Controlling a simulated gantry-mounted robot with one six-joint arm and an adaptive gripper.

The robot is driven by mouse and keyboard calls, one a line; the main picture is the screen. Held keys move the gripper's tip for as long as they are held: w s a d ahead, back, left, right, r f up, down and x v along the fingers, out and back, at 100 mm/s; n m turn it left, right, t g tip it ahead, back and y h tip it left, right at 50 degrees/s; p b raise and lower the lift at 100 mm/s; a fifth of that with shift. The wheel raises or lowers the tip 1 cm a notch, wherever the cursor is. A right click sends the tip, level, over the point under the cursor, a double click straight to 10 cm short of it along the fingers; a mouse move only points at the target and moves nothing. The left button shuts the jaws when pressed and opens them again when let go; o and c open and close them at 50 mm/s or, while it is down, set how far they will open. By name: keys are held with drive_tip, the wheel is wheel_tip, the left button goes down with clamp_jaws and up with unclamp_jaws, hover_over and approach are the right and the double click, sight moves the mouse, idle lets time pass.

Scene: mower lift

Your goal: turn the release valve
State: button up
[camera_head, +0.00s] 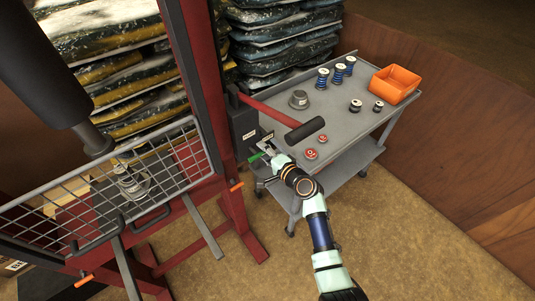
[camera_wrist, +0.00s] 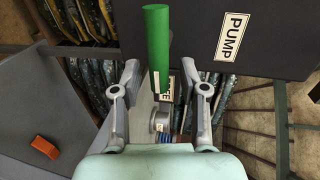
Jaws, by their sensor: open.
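The release valve shows as a green handle (camera_wrist: 157,38) in the wrist view, running up from between my fingers. My gripper (camera_wrist: 160,72) is open, with one finger on each side of the handle's lower end. I see a gap on both sides, but cannot tell how deep the handle sits between the fingers. In the head view the green handle (camera_head: 255,156) shows as a small tip beside my gripper (camera_head: 266,147), at the dark pump box (camera_head: 243,124). A partly hidden label lies behind the handle.
The floor at right is clear.

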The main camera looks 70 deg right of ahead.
drive_tip(key=v, duration=1.2)
drive_tip(key=shift+w, duration=0.1)
